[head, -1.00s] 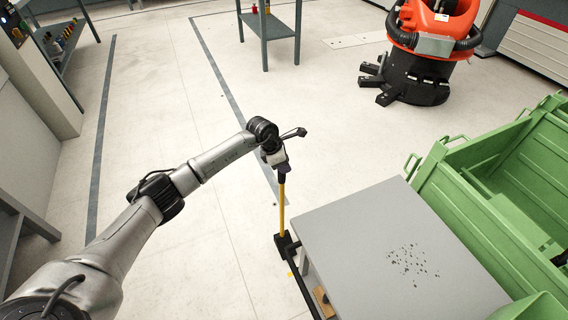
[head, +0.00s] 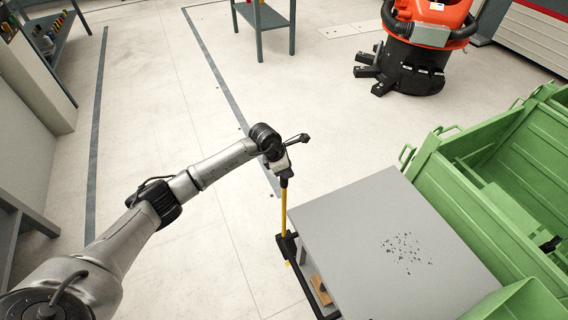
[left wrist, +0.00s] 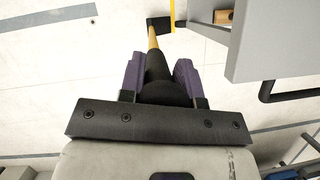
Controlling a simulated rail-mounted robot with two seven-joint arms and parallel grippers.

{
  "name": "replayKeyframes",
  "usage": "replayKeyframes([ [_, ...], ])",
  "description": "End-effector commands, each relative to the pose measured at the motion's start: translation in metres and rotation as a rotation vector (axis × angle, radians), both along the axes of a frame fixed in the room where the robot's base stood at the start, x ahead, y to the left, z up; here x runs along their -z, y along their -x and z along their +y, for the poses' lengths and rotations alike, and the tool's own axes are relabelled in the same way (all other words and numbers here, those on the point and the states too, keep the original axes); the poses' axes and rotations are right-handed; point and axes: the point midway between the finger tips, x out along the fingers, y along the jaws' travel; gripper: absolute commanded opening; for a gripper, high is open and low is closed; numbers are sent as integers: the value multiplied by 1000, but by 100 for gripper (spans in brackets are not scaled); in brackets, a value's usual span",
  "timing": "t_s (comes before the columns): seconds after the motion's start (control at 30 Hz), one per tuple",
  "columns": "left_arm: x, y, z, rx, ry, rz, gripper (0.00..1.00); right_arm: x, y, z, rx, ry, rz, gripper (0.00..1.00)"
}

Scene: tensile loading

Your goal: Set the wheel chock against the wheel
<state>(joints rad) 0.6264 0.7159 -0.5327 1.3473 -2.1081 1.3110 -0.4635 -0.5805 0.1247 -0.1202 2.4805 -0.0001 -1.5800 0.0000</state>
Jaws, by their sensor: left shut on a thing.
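My left gripper (head: 284,172) is shut on the upper end of a yellow handle (head: 284,206), which points down beside the grey cart (head: 350,262). A black block, the chock (head: 287,243), is at the handle's lower end, by the cart's left side near its far-left corner. In the left wrist view, the purple fingers (left wrist: 160,78) close around the dark grip (left wrist: 160,72), with the chock (left wrist: 160,25) beyond. I see no wheel; the cart top hides what is beneath. I cannot tell whether the chock touches anything. My right gripper is not in view.
Green bins (head: 440,185) stand close along the cart's right side. A wooden piece (head: 320,290) shows under the cart top. The floor left of the cart is clear.

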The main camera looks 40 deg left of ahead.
Motion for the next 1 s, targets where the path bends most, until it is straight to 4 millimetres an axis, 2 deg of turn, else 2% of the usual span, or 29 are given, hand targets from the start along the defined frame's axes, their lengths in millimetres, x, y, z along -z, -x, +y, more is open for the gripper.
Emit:
replayKeyframes([
  [0.17, -5, 3, -10, 1, 4, -6, 0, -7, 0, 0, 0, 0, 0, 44],
  [0.5, 11, 3, -10, 0, 4, -6, 0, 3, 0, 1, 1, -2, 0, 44],
  [1.0, 15, 3, -10, 0, 4, -6, 0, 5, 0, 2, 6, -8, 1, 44],
])
